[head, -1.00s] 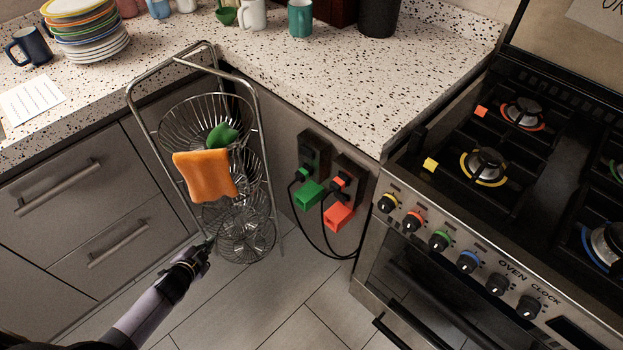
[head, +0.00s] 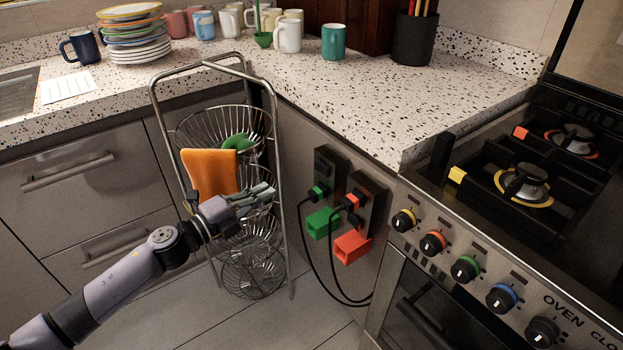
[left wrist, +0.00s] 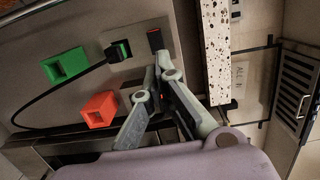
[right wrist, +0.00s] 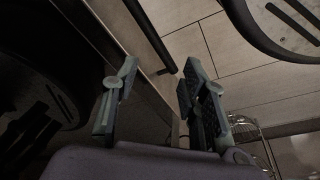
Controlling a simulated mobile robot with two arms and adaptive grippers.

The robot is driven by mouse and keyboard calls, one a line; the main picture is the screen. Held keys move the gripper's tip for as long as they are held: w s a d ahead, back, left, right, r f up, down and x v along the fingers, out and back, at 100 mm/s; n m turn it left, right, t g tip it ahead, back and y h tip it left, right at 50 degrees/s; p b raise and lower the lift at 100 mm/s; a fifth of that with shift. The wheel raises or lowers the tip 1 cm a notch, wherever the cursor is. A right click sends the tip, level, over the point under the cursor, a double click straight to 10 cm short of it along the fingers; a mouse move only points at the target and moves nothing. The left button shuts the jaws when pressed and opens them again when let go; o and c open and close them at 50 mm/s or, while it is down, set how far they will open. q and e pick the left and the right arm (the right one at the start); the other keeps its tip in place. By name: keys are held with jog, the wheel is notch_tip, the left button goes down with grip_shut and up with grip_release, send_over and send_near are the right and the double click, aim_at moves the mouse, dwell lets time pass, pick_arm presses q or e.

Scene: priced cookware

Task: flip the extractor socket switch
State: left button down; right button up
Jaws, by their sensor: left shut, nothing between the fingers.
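Two dark socket plates sit on the grey cabinet side. The left one (head: 325,168) has a green plug and a green tag (head: 320,222). The right one (head: 367,200) has a red plug and a red tag (head: 352,247). I cannot read which is the extractor's. In the left wrist view one plate (left wrist: 138,43) carries a green plug and a small red switch (left wrist: 154,39); the other is largely hidden behind my fingers. My left gripper (head: 268,197) is shut and empty, left of the sockets. My right gripper (right wrist: 158,68) shows only in its wrist view, open and empty.
A wire basket rack (head: 247,245) with an orange cloth (head: 210,172) stands close behind my left gripper. Black cables hang below the sockets. The cooker (head: 462,260) stands at right, the speckled worktop (head: 350,95) above. Floor is clear below.

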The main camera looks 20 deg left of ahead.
jog(key=shift+r, duration=0.1)
pick_arm(q)
jog(key=shift+w+r, duration=0.1)
jog(key=shift+w, duration=0.05)
send_near(317, 163)
jog(key=x, duration=0.6)
jog(key=shift+w+d, duration=0.1)
jog(key=shift+d, duration=0.1)
jog(key=shift+w+d, duration=0.25)
jog(key=shift+w, duration=0.1)
pick_arm(e)
jog(key=shift+w+a+r, duration=0.1)
jog(key=shift+w, duration=0.1)
jog(key=shift+s, duration=0.15)
